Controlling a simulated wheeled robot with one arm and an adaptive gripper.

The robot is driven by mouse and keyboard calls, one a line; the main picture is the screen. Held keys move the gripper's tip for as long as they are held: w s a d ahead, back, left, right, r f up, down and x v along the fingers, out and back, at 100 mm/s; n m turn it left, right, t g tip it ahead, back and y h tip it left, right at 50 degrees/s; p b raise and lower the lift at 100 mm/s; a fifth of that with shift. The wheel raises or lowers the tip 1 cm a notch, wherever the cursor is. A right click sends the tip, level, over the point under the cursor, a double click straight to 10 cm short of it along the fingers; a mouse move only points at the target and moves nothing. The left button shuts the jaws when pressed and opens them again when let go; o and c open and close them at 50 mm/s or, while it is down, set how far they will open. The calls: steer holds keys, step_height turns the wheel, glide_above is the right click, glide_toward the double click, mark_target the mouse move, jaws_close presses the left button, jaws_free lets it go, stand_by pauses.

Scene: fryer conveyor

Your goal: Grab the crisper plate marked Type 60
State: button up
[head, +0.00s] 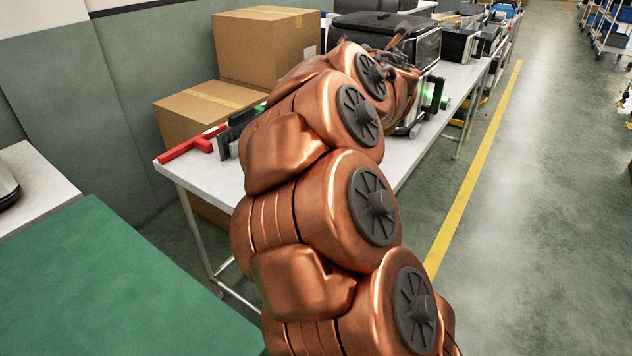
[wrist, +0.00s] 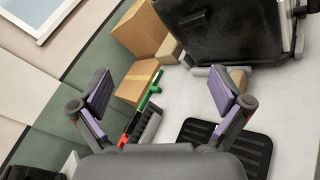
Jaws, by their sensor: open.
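My gripper (wrist: 160,92) is open and empty in the wrist view, its two purple-padded fingers spread wide. A flat black slatted plate (wrist: 258,150) lies on the white table at the lower right, beyond and below the right finger, partly covered by the gripper. A dark ribbed piece (wrist: 148,124) stands between the fingers in the picture, beside a red and green holder (wrist: 133,122). No "Type 60" marking is legible on either. In the head view my arm hides most of the gripper; dark upright pieces (head: 232,130) stand by a red bracket (head: 190,145).
A black fryer-like appliance (wrist: 225,30) stands on the white table (head: 205,176), at the top of the wrist view. Cardboard boxes (head: 265,45) stand behind. A green-topped surface (head: 100,285) is at lower left.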

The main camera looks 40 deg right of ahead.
steer(key=w+a+f+n+y+b, duration=0.1)
steer(key=w+f+n+y+b, duration=0.25)
steer(key=f+n+y, duration=0.7)
steer(key=s+a+f+n+y+b, duration=0.1)
steer(key=f+n, duration=0.1)
steer(key=f, duration=0.3)
steer(key=s+a+f+n+g+y, duration=0.1)
steer(key=s+a+f+n, duration=0.1)
steer(key=f, duration=0.4)
steer(key=s+a+f+n+y+b, duration=0.1)
steer(key=f+n, duration=0.2)
steer(key=f, duration=0.2)
steer(key=shift+s+a+f+g+b, duration=0.2)
steer(key=shift+s+a+g+b, duration=0.1)
steer(key=shift+g+b, duration=0.1)
steer(key=shift+s+a+f+n+y, duration=0.1)
steer(key=shift+a+f+n+y, duration=0.15)
steer(key=shift+n+y, duration=0.1)
steer(key=shift+w+a+f, duration=0.25)
steer(key=shift+w+f, duration=0.05)
steer(key=shift+w, duration=0.25)
steer(key=shift+d+x, duration=0.15)
steer(key=shift+x, duration=1.4)
steer(key=shift+d+x, duration=0.1)
steer(key=shift+x, duration=1.5)
steer(key=shift+f, duration=0.1)
steer(key=shift+c, duration=0.2)
steer(key=c, duration=1.1)
